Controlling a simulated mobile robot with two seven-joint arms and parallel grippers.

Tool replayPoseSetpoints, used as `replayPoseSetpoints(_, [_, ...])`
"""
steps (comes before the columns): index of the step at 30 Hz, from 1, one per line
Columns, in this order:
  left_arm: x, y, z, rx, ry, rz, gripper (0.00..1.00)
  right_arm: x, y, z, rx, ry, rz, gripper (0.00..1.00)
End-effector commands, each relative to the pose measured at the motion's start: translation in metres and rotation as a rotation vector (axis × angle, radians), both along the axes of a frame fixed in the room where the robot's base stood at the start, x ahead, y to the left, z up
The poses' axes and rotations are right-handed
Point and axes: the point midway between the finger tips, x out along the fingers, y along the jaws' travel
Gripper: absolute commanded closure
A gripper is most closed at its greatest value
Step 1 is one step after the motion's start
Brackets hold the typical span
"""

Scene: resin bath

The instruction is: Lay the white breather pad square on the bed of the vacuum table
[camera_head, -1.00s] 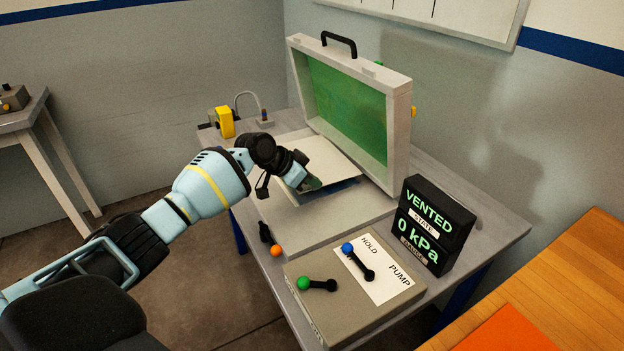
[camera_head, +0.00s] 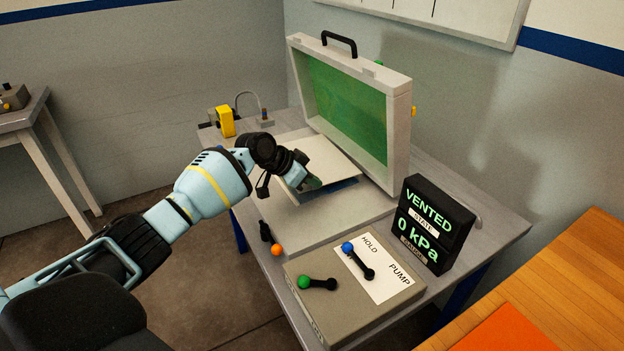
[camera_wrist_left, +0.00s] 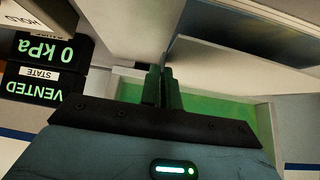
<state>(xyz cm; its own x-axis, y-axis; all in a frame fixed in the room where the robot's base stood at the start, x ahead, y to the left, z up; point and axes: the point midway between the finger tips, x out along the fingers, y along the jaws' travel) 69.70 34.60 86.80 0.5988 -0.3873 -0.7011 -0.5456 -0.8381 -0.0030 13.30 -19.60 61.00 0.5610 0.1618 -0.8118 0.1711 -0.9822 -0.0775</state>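The white breather pad (camera_head: 328,158) is a flat pale sheet above the far part of the vacuum table's light bed (camera_head: 325,222), in front of the open lid. Its near edge looks raised, with a dark bluish strip under it. My left gripper (camera_head: 313,184) is at the pad's near edge. In the left wrist view, its fingers (camera_wrist_left: 162,87) are close together and appear shut on the pad's edge. Whether the pad's far side touches the bed is hidden. My right gripper is in neither view.
The vacuum table's lid (camera_head: 350,105), green inside, stands open behind the pad. A control box (camera_head: 350,300) with green and blue knobbed levers is in front. A display (camera_head: 432,224) reads VENTED, 0 kPa. An orange-knobbed lever (camera_head: 276,250) stands near the bed's front corner.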

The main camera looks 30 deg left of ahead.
Motion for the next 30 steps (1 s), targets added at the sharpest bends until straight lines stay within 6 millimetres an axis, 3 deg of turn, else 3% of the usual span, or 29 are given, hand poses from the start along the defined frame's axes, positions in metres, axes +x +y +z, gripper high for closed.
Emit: replayPoseSetpoints(30, [0.0,0.0,-0.03,0.001,0.0,-0.001,1.0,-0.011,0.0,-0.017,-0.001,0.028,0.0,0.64])
